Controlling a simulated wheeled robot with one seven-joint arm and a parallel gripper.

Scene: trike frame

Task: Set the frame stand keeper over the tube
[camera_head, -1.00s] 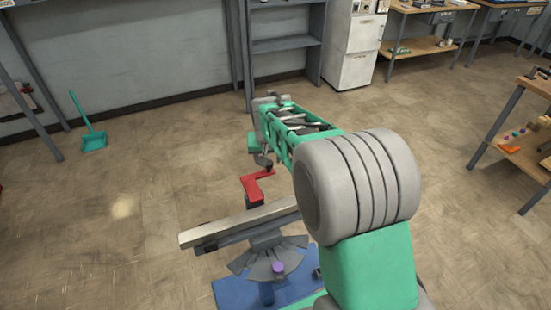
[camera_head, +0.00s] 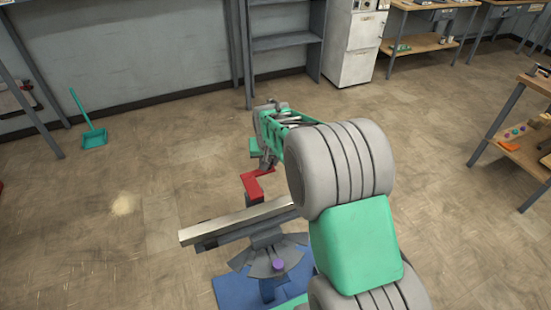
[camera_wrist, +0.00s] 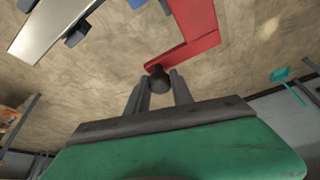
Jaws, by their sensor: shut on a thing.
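The red keeper (camera_head: 252,184), a bent crank-like piece, is beside the far side of the pale tube (camera_head: 232,223), not over it. In the wrist view the keeper (camera_wrist: 205,38) ends in a dark round knob (camera_wrist: 158,75). My gripper (camera_wrist: 160,84) is shut on that knob, with a finger on each side. In the head view my gripper (camera_head: 266,162) is at the keeper's far end, partly hidden by my arm. The tube also shows at upper left in the wrist view (camera_wrist: 48,28). It lies in the grey stand (camera_head: 266,240); its right end is hidden.
The stand has fanned grey plates, a purple knob (camera_head: 279,265) and a blue base (camera_head: 240,290). A green dustpan (camera_head: 94,138) is on the floor at left. Shelves (camera_head: 285,40) and workbenches line the back and right. The floor left of the stand is clear.

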